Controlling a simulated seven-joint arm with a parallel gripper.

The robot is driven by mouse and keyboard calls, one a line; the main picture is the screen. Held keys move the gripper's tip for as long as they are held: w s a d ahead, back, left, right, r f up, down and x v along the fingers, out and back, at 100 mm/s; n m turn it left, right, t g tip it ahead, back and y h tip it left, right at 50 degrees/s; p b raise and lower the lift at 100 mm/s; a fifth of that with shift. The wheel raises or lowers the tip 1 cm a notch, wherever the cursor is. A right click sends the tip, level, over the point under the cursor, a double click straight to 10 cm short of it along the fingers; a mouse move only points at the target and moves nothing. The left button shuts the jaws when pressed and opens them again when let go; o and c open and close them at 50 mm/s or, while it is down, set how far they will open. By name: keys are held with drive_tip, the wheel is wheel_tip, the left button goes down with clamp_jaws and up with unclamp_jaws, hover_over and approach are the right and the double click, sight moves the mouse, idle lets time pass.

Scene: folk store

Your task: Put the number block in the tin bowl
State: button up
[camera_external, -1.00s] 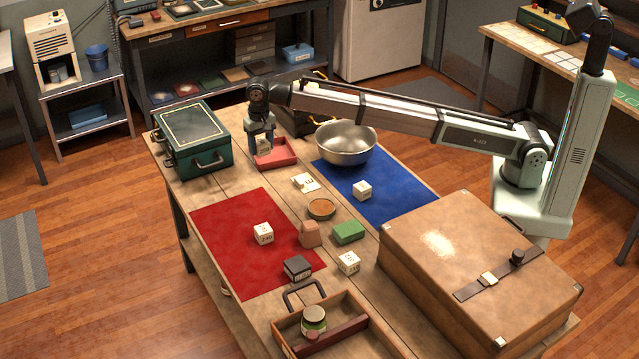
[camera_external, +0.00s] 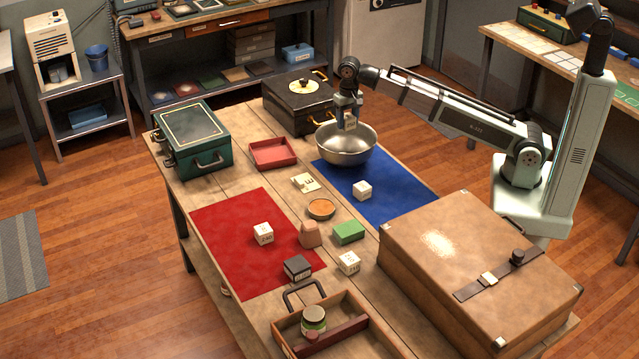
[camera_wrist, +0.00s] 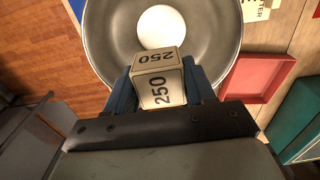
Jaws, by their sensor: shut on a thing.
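The number block (camera_wrist: 158,82) is a pale cube marked "250" in the wrist view, gripped between my blue fingertips. In the external view it shows as a small pale block (camera_external: 350,123) under my gripper (camera_external: 348,113). The tin bowl (camera_external: 345,151) is a round metal bowl at the edge of the blue mat. My gripper is shut on the block and holds it over the bowl's opening, toward its far side. In the wrist view the bowl's rim (camera_wrist: 97,50) curves around beyond the block. Whether the block touches the bowl is unclear.
A black box (camera_external: 297,104) stands just behind the bowl. The red tray (camera_external: 273,153) left of it is empty. A white block (camera_external: 362,191) sits on the blue mat (camera_external: 400,198). A green case (camera_external: 192,140) and a large tan case (camera_external: 470,270) stand on the table.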

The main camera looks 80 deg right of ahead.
approach(345, 152)
drive_tip(key=shift+s+a+f, duration=0.2)
drive_tip(key=shift+a+f, duration=0.6)
drive_tip(key=shift+f, duration=0.3)
drive_tip(key=shift+s+a+f, duration=0.15)
drive_tip(key=shift+a+f, duration=0.7)
drive_tip(key=shift+f, duration=0.3)
drive_tip(key=shift+s+a+f, duration=0.2)
drive_tip(key=shift+a+f, duration=0.6)
drive_tip(key=shift+f, duration=0.3)
drive_tip(key=shift+f, duration=0.15)
drive_tip(key=o, duration=1)
wheel_tip(345, 152, up, 12)
drive_tip(key=shift+r, duration=0.2)
